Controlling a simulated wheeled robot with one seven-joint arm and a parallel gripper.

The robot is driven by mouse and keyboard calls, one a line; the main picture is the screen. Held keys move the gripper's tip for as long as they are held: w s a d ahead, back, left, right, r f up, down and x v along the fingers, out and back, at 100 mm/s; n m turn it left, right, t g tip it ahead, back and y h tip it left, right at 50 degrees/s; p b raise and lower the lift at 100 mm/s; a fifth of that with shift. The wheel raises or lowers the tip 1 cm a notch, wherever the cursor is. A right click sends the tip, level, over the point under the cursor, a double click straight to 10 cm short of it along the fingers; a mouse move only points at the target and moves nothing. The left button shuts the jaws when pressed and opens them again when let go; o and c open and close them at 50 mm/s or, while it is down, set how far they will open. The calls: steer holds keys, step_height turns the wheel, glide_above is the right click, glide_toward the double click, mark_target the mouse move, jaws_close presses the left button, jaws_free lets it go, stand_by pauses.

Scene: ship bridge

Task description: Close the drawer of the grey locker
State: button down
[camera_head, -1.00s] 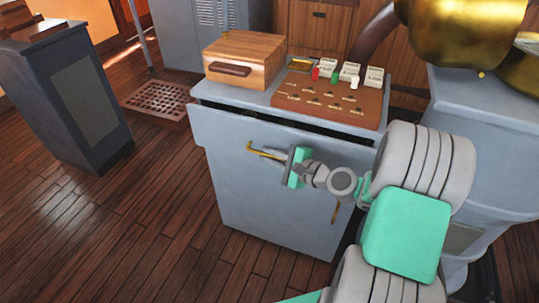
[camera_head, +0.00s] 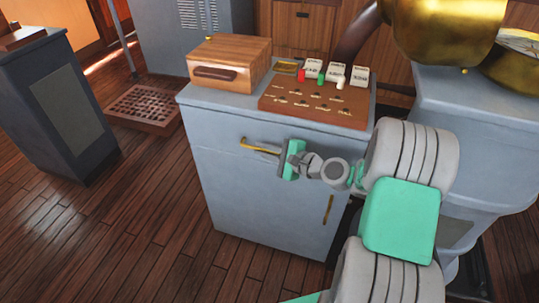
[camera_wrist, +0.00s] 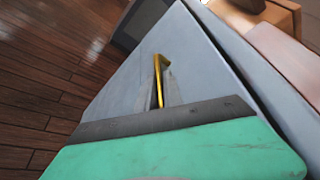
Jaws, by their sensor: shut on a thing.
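The grey locker (camera_head: 225,192) stands in the middle of the head view. Its drawer front (camera_head: 220,148) now sits flush under the top, with no dark gap showing in the head view. A brass bar handle (camera_head: 258,147) runs across the drawer front. My gripper (camera_head: 280,155) is at the handle's right part, shut on it. In the wrist view the brass handle (camera_wrist: 159,80) runs between my fingers (camera_wrist: 160,95), against the grey drawer front (camera_wrist: 125,85). Part of the handle is hidden by my gripper.
On the locker top are a wooden box (camera_head: 229,64) and a brown switch panel (camera_head: 313,103) with several switches. A vertical brass handle (camera_head: 328,209) is on the locker's lower door. A grey pedestal (camera_head: 450,140) stands close on the right.

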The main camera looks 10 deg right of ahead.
steer(key=shift+w+d+r, duration=0.1)
steer(key=shift+w+d, duration=0.1)
steer(key=c, duration=1.8)
jaws_free()
steer(key=shift+w, duration=0.1)
steer(key=shift+o, duration=0.2)
steer(key=v, duration=0.8)
steer(key=shift+p, duration=0.4)
steer(key=shift+a, duration=0.2)
